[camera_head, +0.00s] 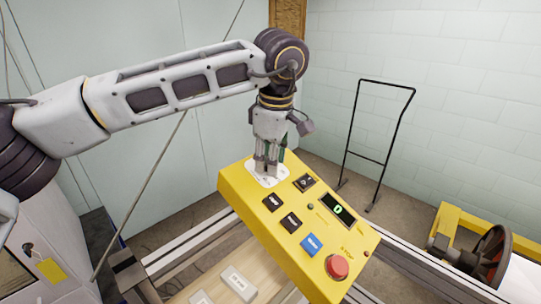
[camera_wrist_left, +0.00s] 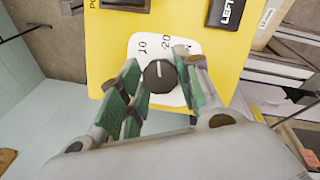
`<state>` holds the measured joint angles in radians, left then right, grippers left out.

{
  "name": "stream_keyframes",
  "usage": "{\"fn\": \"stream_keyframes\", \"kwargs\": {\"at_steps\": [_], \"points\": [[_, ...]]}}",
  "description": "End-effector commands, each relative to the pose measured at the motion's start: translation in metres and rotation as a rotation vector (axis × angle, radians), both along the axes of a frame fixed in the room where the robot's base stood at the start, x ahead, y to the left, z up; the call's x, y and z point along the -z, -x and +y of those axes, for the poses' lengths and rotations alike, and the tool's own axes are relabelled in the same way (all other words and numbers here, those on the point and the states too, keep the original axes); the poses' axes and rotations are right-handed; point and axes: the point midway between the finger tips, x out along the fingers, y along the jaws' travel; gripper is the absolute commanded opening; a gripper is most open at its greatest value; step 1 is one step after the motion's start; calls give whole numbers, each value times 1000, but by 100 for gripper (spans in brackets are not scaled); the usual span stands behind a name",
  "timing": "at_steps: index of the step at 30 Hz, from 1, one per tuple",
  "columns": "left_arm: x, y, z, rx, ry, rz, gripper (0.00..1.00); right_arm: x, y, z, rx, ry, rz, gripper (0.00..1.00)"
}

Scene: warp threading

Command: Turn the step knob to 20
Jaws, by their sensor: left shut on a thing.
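The step knob (camera_wrist_left: 160,76) is a dark round knob on a white dial plate (camera_wrist_left: 139,46) with printed numbers, 10 and 20 among them. A light mark on the knob points up in the left wrist view, toward the gap between 10 and 20, nearer 20; its exact setting is hard to tell. My left gripper (camera_head: 267,168) reaches straight down onto the dial at the far left end of the yellow control panel (camera_head: 236,188). Its green-padded fingers are shut on the knob, one on each side. In the head view the fingers hide the knob. My right gripper is not in view.
The panel also carries dark buttons, a blue button (camera_head: 311,245), a red mushroom button (camera_head: 337,267) and a small display (camera_head: 338,210) with a green digit. A black metal frame (camera_head: 382,83) stands behind. Light blocks (camera_head: 238,283) lie below the panel.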

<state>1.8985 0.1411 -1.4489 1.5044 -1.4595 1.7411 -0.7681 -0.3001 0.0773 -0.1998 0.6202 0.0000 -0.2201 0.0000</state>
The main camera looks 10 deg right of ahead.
Motion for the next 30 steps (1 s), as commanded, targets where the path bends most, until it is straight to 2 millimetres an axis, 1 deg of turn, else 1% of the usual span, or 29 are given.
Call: {"fn": "stream_keyframes", "kwargs": {"at_steps": [6, 13, 29, 30], "points": [[-2, 0, 0, 119, -39, 27, 10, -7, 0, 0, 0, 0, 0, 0], [-1, 0, -1, 194, -65, 43, 10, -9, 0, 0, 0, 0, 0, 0], [-1, -1, -1, 216, -71, 47, 10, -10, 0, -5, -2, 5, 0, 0], [-1, -1, -1, 216, -71, 46, 38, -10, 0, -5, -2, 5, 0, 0]]}}
